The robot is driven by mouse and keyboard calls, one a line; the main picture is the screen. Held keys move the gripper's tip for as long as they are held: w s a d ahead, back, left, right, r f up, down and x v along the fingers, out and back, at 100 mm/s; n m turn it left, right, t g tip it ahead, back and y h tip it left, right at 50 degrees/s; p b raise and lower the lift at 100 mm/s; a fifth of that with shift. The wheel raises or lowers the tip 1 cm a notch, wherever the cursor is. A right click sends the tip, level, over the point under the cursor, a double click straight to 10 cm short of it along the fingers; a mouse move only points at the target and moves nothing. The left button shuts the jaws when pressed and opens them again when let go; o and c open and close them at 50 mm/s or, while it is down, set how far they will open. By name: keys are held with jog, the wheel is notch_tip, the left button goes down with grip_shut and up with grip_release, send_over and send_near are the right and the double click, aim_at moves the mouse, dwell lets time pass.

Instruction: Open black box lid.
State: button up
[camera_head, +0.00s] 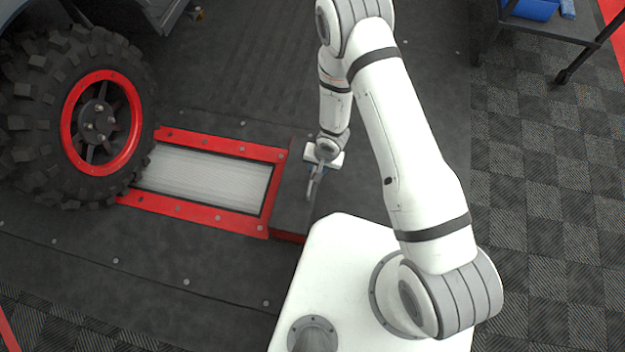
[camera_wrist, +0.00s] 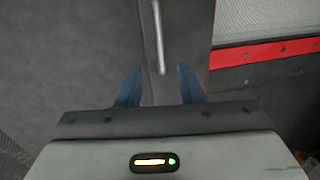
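The black box (camera_head: 292,196) sits at the right end of the red-framed roller bed, with its lid down. In the wrist view its dark lid (camera_wrist: 190,50) carries a thin pale metal handle (camera_wrist: 159,38). My gripper (camera_head: 314,180) is over the box's right side. In the wrist view the two blue fingers of my gripper (camera_wrist: 158,86) are apart, one on each side of the handle's line. The handle's near end lies just ahead of the fingertips. I cannot tell whether the fingers touch the lid. Nothing is held between them.
A red-framed roller bed (camera_head: 205,207) lies left of the box, with a large knobby tyre (camera_head: 85,115) at its left end. A dark cart (camera_head: 545,30) with blue items stands at the top right. The checkered floor on the right is clear.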

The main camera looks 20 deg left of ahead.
jog(key=f+b, duration=0.1)
jog(key=f, duration=0.1)
jog(key=a+f+b, duration=0.1)
jog(key=f, duration=0.2)
jog(key=f+b, duration=0.1)
jog(key=f, duration=0.2)
jog(key=shift+s+a+f, duration=0.25)
jog(key=shift+s+a, duration=0.1)
jog(key=shift+s, duration=0.05)
jog(key=shift+c, duration=0.4)
grip_shut()
jog(key=shift+a, duration=0.15)
jog(key=shift+w+r, duration=0.1)
jog(key=shift+r, duration=0.05)
